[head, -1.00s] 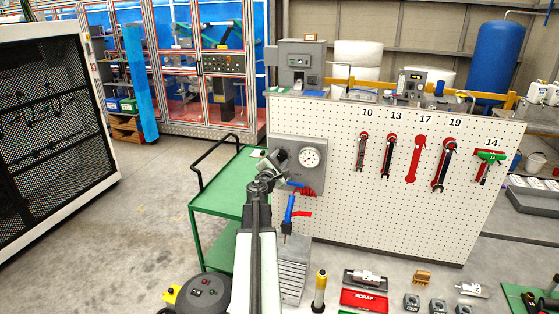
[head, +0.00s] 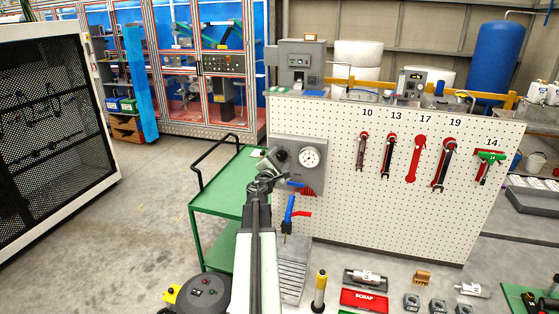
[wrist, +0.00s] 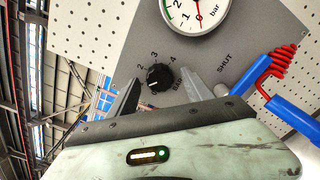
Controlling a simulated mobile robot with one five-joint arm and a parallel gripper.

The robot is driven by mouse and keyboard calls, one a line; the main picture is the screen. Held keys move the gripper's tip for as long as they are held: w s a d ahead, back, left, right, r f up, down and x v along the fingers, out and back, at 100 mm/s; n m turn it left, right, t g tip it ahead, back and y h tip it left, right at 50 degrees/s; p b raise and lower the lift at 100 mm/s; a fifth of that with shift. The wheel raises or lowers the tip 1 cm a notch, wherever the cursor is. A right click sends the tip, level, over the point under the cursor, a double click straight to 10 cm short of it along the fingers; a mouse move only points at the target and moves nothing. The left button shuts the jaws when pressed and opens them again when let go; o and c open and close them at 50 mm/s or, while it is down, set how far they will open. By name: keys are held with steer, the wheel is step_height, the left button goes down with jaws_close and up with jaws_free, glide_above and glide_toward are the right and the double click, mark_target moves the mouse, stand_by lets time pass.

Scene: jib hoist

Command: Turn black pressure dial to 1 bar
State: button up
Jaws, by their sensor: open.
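The black pressure dial (wrist: 160,77) is a ribbed round knob on a grey panel (wrist: 228,50), with 2, 3, 4 and BAR printed around it. A pale mark shows on its face, but I cannot read its setting surely. My gripper (wrist: 161,82) is open, with one finger on each side of the dial in the wrist view. The dial's lower surroundings are hidden by my gripper, and I cannot tell whether the fingers touch it. The white gauge (wrist: 197,10) has its red needle near 0. In the head view, my gripper (head: 270,163) is at the panel's left part.
A red coiled hose with blue fittings (wrist: 280,75) lies right of the dial, near the word SHUT. The pegboard (head: 345,215) carries several wrenches. A green trolley (head: 215,195) stands left of my arm. Floor at the left is free.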

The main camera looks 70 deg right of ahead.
steer(key=a, duration=0.7)
steer(key=shift+s+a, duration=0.25)
steer(key=shift+a, duration=0.05)
